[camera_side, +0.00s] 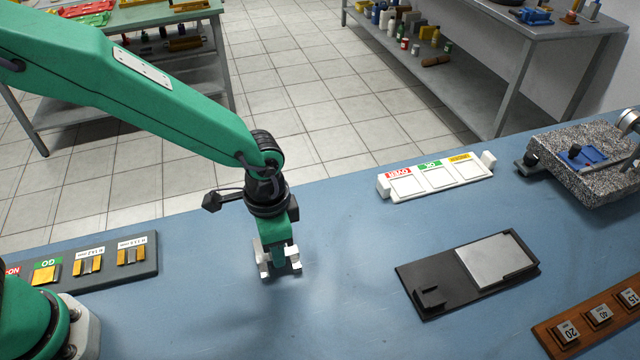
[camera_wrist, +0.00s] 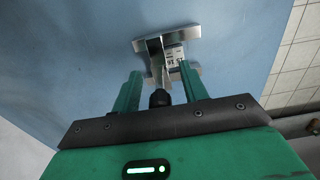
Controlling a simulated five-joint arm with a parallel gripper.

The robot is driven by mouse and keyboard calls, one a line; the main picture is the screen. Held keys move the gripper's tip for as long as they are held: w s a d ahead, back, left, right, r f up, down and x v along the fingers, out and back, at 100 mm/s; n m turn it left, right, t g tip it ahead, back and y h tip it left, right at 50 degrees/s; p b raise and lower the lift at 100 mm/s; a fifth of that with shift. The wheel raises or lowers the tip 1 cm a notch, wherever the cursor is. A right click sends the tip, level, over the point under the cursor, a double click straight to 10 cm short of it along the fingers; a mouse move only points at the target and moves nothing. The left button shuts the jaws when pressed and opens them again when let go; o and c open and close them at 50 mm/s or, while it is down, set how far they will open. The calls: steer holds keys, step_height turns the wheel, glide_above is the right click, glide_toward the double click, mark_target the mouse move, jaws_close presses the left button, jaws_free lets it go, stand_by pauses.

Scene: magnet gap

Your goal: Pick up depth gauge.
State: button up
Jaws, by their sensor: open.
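The depth gauge is a silver metal piece with a wide crossbar and a small pale printed block. In the wrist view the gauge (camera_wrist: 154,47) shows just beyond and between the fingertips of my gripper (camera_wrist: 160,72). The green fingers stand apart, one to each side of its middle. In the side view my gripper (camera_side: 280,256) points down close to the blue bench, with silver parts of the gauge (camera_side: 264,271) showing around the fingertips. The fingers hide much of the gauge there. I cannot tell whether the fingers touch it.
A dark fixture with a silver plate (camera_side: 495,262) lies to the right. A white labelled tray (camera_side: 436,181) stands behind it. A granite block (camera_side: 590,175) is at far right, a wooden weight rack (camera_side: 600,318) at front right. A dark slotted rack (camera_side: 105,262) is left. Bench around the gripper is clear.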

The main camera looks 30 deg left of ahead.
steer(key=shift+f, duration=0.25)
stand_by(0.3)
jaws_close()
steer(key=shift+r, duration=0.1)
